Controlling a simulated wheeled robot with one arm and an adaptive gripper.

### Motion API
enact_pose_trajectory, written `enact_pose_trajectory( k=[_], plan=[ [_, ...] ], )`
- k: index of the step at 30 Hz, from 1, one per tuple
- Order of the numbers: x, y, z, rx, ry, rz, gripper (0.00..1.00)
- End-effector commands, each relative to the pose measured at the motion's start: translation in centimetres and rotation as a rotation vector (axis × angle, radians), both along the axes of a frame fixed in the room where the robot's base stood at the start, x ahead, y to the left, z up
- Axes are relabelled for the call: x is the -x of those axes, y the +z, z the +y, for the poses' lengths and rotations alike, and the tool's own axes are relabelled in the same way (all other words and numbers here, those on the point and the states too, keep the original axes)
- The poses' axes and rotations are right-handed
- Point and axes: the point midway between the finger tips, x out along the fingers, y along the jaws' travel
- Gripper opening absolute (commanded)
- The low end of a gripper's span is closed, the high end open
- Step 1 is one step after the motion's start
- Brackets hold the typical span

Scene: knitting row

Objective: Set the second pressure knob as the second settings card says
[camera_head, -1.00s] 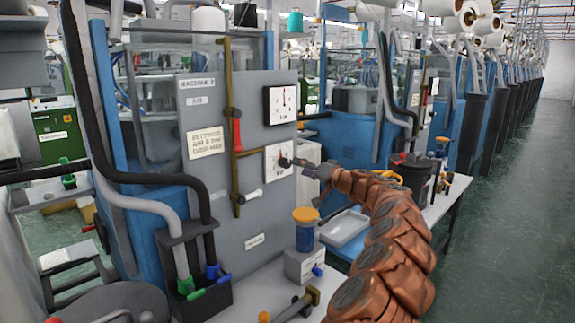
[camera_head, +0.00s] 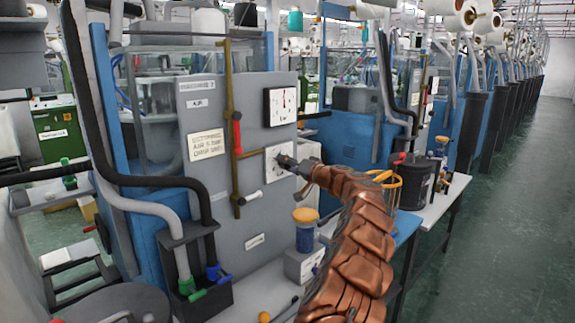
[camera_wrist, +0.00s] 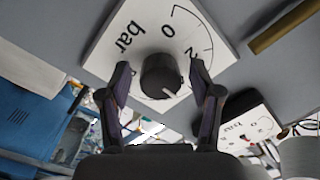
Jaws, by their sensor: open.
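The black pressure knob (camera_wrist: 160,76) sits on a white dial plate (camera_wrist: 108,36) marked "bar", with a pale pointer line toward the lower right of the wrist view. My gripper (camera_wrist: 160,82) is open, with one finger at each side of the knob and small gaps visible. In the head view my gripper (camera_head: 287,162) reaches the lower dial plate (camera_head: 270,171) on the grey panel and hides most of the knob. A cream settings card (camera_head: 206,145) is left of it; its first lines seem to mention AIR, but the figures are too small to read surely.
A pressure gauge (camera_head: 280,106) is above the knob. A brass pipe (camera_head: 229,80) with a red lever (camera_head: 236,133) and a white-tipped lever (camera_head: 250,197) stands left. A second white dial (camera_wrist: 248,130) shows lower right in the wrist view.

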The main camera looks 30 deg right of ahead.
Motion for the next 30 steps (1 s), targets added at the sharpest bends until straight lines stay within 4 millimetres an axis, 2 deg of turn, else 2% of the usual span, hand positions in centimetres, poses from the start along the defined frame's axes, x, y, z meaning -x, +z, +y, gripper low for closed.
enact_pose_trajectory(
  k=[6, 23, 30],
  plan=[
    [0.01, 0.01, 0.00, 0.000, 0.000, 0.000, 0.62],
    [0.01, 0.01, 0.01, 0.000, 0.000, 0.000, 0.04],
    [0.02, -0.05, 0.00, -0.027, 0.000, 0.006, 0.04]
  ],
)
